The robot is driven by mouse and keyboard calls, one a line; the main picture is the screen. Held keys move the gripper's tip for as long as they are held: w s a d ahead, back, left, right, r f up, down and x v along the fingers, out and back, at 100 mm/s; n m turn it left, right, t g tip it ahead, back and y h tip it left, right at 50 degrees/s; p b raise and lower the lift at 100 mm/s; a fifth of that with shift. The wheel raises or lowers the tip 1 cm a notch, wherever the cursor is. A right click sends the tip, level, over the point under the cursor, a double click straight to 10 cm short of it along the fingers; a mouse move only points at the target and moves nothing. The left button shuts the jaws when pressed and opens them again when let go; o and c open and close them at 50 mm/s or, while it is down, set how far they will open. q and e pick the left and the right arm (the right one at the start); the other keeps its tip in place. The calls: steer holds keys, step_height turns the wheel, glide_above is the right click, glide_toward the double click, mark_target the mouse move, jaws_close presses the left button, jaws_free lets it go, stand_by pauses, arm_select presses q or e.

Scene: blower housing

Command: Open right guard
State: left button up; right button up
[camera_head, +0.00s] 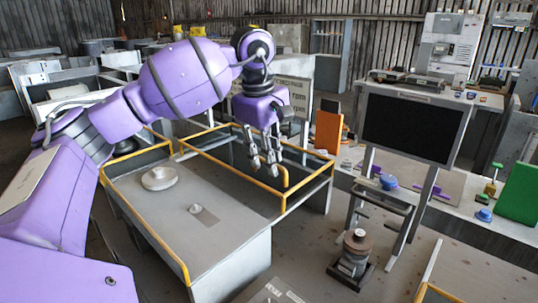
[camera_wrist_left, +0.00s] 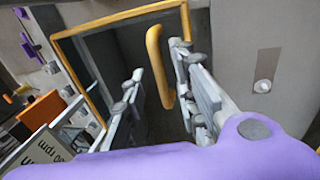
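The right guard is a yellow-framed panel (camera_head: 312,189) on the right part of the grey blower housing (camera_head: 215,250). Its frame also shows in the left wrist view (camera_wrist_left: 118,18). An orange-yellow curved handle (camera_head: 284,178) stands on the guard. In the left wrist view the handle (camera_wrist_left: 156,62) shows between the two fingers. My left gripper (camera_head: 263,163) points down over the guard, with its fingers spread apart on either side of the handle. I see a gap on both sides and no clear contact. The guard looks shut. My right gripper is not in view.
A round light knob (camera_head: 160,178) and a small knob (camera_head: 195,209) sit on the housing's flat top. A black screen on a stand (camera_head: 410,128) is to the right. A dark motor-like unit (camera_head: 355,252) stands on the floor. An orange panel (camera_head: 327,132) is behind the guard.

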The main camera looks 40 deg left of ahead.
arm_select(q)
step_height(320, 180, up, 12)
steer(key=s, duration=0.2)
steer(key=shift+s, duration=0.15)
stand_by(0.4)
steer(key=shift+a+f, duration=0.1)
steer(key=shift+f, duration=0.1)
